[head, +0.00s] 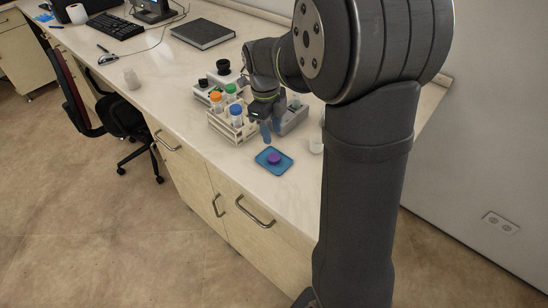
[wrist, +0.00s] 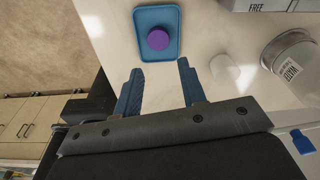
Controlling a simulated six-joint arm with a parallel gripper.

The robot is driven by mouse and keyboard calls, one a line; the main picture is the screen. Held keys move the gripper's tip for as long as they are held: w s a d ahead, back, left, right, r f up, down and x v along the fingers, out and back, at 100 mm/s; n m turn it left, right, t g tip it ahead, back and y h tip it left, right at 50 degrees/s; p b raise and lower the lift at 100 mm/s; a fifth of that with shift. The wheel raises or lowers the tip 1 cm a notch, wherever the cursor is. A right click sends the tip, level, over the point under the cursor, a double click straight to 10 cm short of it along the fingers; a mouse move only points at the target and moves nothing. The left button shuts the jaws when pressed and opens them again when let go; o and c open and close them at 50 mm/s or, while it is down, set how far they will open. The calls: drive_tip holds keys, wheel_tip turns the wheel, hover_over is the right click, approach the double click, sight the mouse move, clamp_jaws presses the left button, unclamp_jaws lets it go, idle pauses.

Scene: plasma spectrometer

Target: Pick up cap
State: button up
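A purple cap (head: 274,159) lies on a small blue tray (head: 260,158) near the front edge of the bench. In the wrist view the purple cap (wrist: 158,39) sits in the middle of the blue tray (wrist: 146,16), beyond my fingertips. My gripper (head: 271,130) is above the bench, behind the tray in the head view. In the wrist view my gripper (wrist: 159,66) has its two blue fingers wide apart with nothing between them. The fingers do not touch the cap or the tray.
A rack (head: 238,132) with capped tubes stands left of my gripper. The bench front left of the tray is clear.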

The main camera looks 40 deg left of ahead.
sight(274, 157)
drive_tip(key=f, duration=0.9)
drive_tip(key=shift+d, duration=0.3)
drive_tip(key=shift+c, duration=0.4)
drive_tip(key=c, duration=0.6)
drive_tip(key=shift+r, duration=0.2)
